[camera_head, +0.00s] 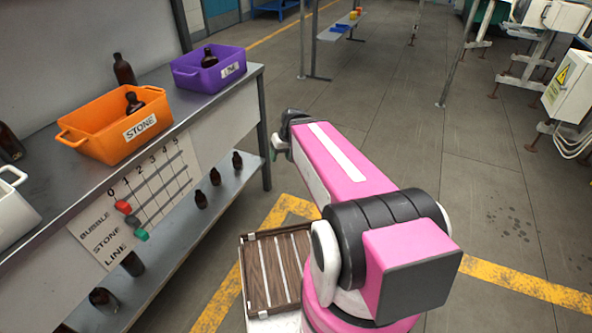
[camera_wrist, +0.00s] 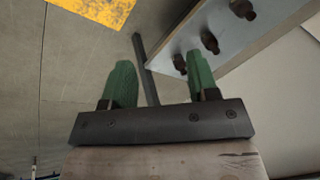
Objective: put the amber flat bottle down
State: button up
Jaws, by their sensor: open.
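My gripper (camera_wrist: 160,78) is open, with two green fingers apart and nothing between them. In the head view it is mostly hidden beyond my pink arm, off the bench's right end. Several amber bottles are in view; I cannot tell which is the flat one. One bottle (camera_head: 133,102) is in the orange bin (camera_head: 97,143) marked STONE, one (camera_head: 209,58) in the purple bin (camera_head: 190,77) marked LINE. Another bottle (camera_head: 123,69) stands behind the orange bin. Three small bottles stand on the lower shelf (camera_head: 176,240); they also show beyond the fingers in the wrist view (camera_wrist: 210,42).
A white bin (camera_head: 14,212) is at the bench's left. More dark bottles lie or stand at the lower shelf's near end (camera_head: 103,298). A slatted wooden tray (camera_head: 258,288) is beside my arm's base. The floor to the right is open; a cabinet (camera_head: 568,90) stands far right.

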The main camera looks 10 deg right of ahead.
jog(key=s+d+f+m+g+h, duration=0.1)
jog(key=s+d+f+m+h, duration=0.1)
jog(key=s+d+f+h, duration=0.1)
jog(key=shift+s+d+f, duration=0.25)
jog(key=shift+s+d, duration=0.55)
jog(key=shift+s, duration=0.4)
